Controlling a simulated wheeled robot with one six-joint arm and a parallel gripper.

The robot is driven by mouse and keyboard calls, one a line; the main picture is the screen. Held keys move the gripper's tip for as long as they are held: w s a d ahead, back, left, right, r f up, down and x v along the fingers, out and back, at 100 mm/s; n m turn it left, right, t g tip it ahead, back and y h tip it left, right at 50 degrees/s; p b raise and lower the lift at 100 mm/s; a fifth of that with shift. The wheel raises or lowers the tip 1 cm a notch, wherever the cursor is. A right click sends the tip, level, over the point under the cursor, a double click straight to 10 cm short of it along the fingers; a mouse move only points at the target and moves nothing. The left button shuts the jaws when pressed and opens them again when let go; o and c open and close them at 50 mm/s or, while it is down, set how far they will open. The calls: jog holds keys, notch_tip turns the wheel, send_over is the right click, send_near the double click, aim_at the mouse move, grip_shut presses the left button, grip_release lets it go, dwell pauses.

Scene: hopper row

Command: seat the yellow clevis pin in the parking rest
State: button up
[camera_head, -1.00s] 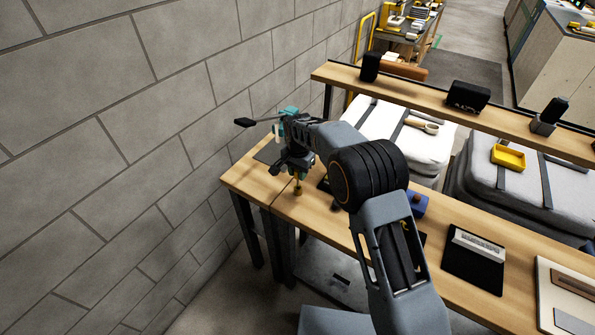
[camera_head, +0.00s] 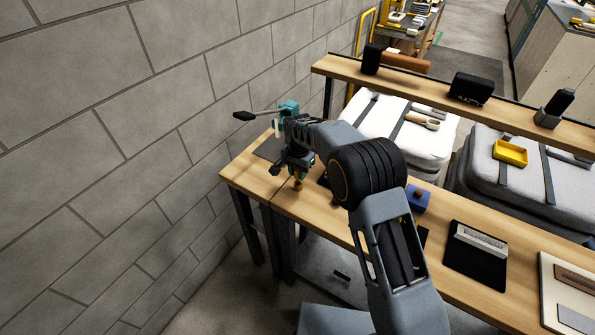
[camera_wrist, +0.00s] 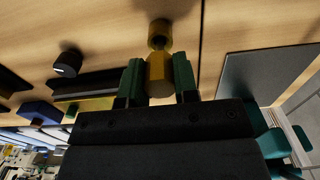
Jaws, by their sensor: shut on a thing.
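My gripper (camera_wrist: 159,82) has green fingers and is shut on the yellow clevis pin (camera_wrist: 160,75), one finger on each side. A darker brass round piece (camera_wrist: 159,35) with a dark opening lies just beyond the pin's far end. I cannot tell whether it is the parking rest or part of the pin, or whether they touch. In the head view my gripper (camera_head: 297,168) is low over the left end of the bench, with the yellow pin (camera_head: 298,184) below it, partly hidden. No other parking rest is clear to me.
The wooden bench (camera_head: 350,236) also carries a blue block (camera_head: 418,200) and a black mat (camera_head: 462,272) to the right. A black knob (camera_wrist: 67,64) and a grey plate (camera_wrist: 265,65) flank my gripper. A raised shelf (camera_head: 420,80) runs behind; a block wall stands left.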

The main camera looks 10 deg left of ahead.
jog(key=shift+f, duration=0.2)
dwell(0.6)
jog(key=shift+f+b, duration=0.55)
jog(key=shift+b, duration=0.05)
jog(key=o, duration=1)
jog(key=shift+o, duration=0.2)
notch_tip(320, 180, up, 14)
jog(key=b, duration=0.1)
